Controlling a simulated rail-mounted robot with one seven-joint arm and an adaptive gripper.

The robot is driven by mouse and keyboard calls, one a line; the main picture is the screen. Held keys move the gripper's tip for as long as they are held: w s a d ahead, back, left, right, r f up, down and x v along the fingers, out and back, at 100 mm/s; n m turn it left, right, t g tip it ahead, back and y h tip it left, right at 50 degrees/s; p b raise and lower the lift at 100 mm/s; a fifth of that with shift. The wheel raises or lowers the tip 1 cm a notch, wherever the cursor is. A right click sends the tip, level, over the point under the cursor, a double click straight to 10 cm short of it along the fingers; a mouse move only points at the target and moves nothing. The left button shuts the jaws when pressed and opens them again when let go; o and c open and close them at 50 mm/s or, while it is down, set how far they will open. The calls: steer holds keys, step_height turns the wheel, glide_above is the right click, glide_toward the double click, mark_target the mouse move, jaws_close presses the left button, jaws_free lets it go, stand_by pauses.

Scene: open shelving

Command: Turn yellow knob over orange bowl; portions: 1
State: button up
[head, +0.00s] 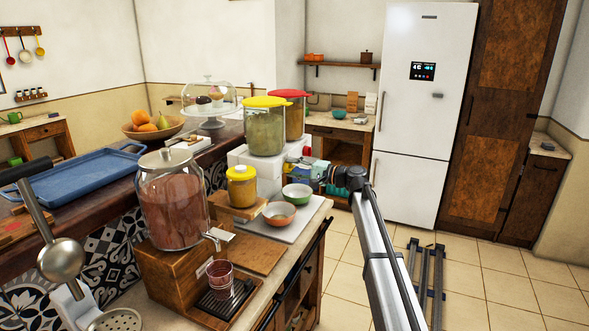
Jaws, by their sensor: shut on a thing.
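A clear dispenser with a yellow lid (266,102) stands on a white base, filled with greenish contents. My gripper (298,170) is in front of this base, reached in from the right, and is shut. The yellow knob cannot be made out; the jaws cover the spot on the front of the base where they are closed. The orange bowl (279,213) sits on a pale board below and left of my gripper. Its inside looks empty from here.
A green bowl (297,193) is beside the orange one, close under my gripper. A red-lidded dispenser (293,115) with a red knob (306,151) stands behind. A yellow jar (242,187) and a large drink jar (172,205) stand left. Floor on the right is mostly open.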

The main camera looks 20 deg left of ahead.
steer(key=o, duration=1.1)
steer(key=shift+a, duration=0.1)
steer(key=d, duration=1.2)
steer(key=shift+s, duration=0.3)
